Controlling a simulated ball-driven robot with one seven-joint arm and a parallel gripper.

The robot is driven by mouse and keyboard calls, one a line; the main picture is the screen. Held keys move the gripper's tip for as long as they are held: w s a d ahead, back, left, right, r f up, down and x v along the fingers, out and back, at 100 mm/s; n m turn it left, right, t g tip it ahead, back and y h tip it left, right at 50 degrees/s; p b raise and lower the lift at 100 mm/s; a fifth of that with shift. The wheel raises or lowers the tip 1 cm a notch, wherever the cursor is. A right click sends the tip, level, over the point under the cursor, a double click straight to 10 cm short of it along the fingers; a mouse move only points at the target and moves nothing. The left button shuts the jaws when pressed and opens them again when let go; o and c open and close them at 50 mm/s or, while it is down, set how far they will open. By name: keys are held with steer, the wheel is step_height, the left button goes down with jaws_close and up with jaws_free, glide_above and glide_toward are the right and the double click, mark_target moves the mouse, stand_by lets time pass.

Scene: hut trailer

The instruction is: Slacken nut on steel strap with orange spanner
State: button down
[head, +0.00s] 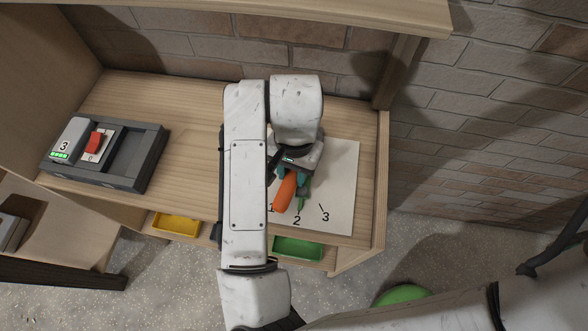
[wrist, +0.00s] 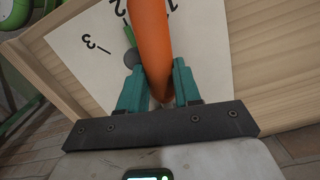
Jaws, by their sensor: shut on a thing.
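The orange spanner (head: 286,192) is in my gripper (head: 291,174), above the white sheet (head: 345,170). In the wrist view the orange part (wrist: 151,45) runs between the two teal fingers of my gripper (wrist: 157,82), which are shut on it. In the head view a green piece (head: 304,198) lies just right of the spanner, near the number 2. In the wrist view a small grey-green part (wrist: 129,58) shows beside the left finger. I cannot make out the nut or the steel strap; my arm and gripper cover part of the sheet.
The sheet carries the marks 1, 2 and 3 on the wooden bench (head: 190,95). A dark grey box (head: 140,155) with a red switch stands at the left. A yellow tray (head: 176,224) and a green tray (head: 297,248) sit below the front edge. A brick wall is behind.

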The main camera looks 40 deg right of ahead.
steer(key=shift+w+a+r, duration=0.1)
steer(key=shift+w+r, duration=0.05)
steer(key=shift+r+p, duration=3.4)
steer(key=shift+r, duration=0.85)
steer(key=shift+f, duration=0.1)
